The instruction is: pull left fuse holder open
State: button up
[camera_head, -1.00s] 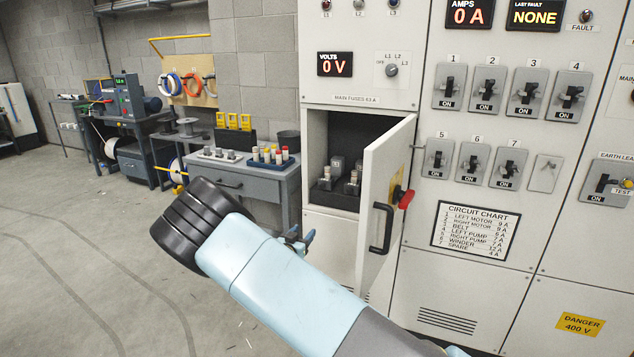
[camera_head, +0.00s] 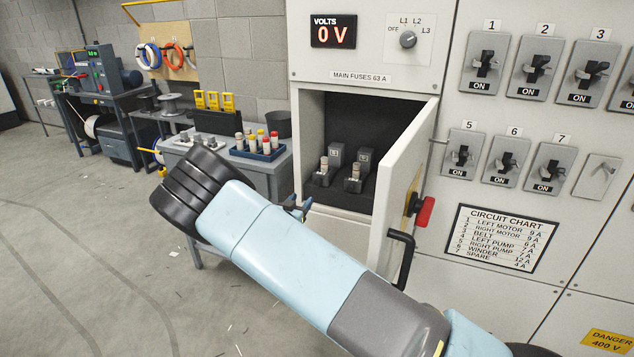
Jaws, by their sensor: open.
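The left fuse holder (camera_head: 336,154), a grey block with a pale fuse in front of it, stands in the open MAIN FUSES compartment (camera_head: 313,125). A similar fuse holder (camera_head: 364,158) stands to its right. Anything farther right inside is hidden by the compartment door (camera_head: 400,190). My gripper (camera_head: 299,208) shows as small blue and dark fingers past my forearm, below and left of the compartment opening. It is open and apart from the holders, with nothing seen between the fingers. My arm hides part of it.
The door stands swung out to the right, with a black handle (camera_head: 403,258) and a red knob (camera_head: 425,211). A workbench (camera_head: 270,172) with a blue tray of fuses (camera_head: 257,152) is at left. The volts display (camera_head: 333,31) reads 0 V.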

aim_at(317, 182)
jog(key=x, duration=1.3)
jog(key=shift+d, duration=0.4)
jog(key=shift+c, duration=0.3)
grip_shut()
